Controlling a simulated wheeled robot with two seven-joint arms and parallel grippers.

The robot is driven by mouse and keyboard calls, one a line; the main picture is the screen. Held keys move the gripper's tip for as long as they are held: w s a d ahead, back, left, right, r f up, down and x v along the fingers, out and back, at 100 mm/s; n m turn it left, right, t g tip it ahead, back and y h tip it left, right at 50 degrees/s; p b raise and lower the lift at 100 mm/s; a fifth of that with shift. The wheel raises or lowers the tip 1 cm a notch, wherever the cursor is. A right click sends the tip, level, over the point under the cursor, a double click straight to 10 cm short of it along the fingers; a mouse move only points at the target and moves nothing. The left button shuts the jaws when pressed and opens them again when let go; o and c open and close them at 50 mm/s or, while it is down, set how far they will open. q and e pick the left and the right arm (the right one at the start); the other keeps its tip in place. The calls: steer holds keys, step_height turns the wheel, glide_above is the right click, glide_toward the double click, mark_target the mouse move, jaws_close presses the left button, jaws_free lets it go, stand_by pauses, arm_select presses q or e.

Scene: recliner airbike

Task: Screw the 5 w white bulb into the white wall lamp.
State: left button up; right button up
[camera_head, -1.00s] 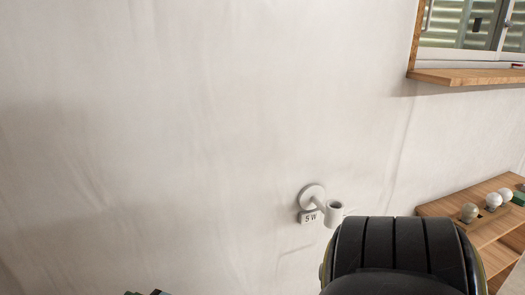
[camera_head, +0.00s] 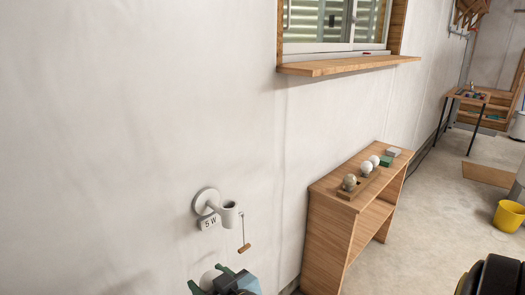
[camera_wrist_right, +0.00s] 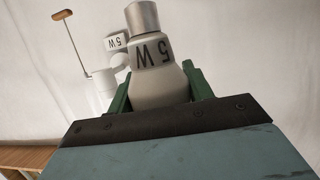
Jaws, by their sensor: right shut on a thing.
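The white wall lamp (camera_head: 229,215) is fixed to the wall, its round socket opening upward and empty. A 5 W tag (camera_head: 209,223) sits below its mount. My right gripper (camera_head: 210,278) is below the lamp in the head view, its green fingers shut on the white bulb (camera_wrist_right: 160,80). In the right wrist view, which is turned upside down, the bulb reads 5 W and its metal cap (camera_wrist_right: 142,17) points away from the jaws. The lamp (camera_wrist_right: 103,85) shows behind the bulb there, apart from it. My left gripper is out of view.
A pull cord with a wooden handle (camera_head: 245,248) hangs beside the lamp. A wooden shelf (camera_head: 325,187) to the right carries several bulbs and small blocks. A window ledge (camera_head: 345,65) juts out above. A yellow bucket (camera_head: 509,216) stands on the floor.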

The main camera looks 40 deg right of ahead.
steer(key=w+d+r+m+h+p, duration=0.1)
steer(key=w+d+r+h+p, duration=0.1)
steer(key=w+d+r+p, duration=0.5)
steer(key=w+d+r+m+h+p, duration=0.1)
steer(key=w+d+r+m+p, duration=0.1)
steer(key=w+d+r+p, duration=0.6)
step_height(320, 180, up, 4)
steer(key=shift+w+r+h+p, duration=0.15)
steer(key=shift+h+p, duration=0.25)
steer(key=shift+p, duration=0.5)
steer(key=shift+a, duration=0.1)
step_height(320, 180, down, 6)
steer(key=b, duration=0.3)
steer(key=shift+r+b, duration=0.1)
steer(key=shift+b, duration=0.2)
steer(key=shift+p, duration=0.8)
steer(key=shift+f+b, duration=0.75)
steer(key=shift+f, duration=0.7)
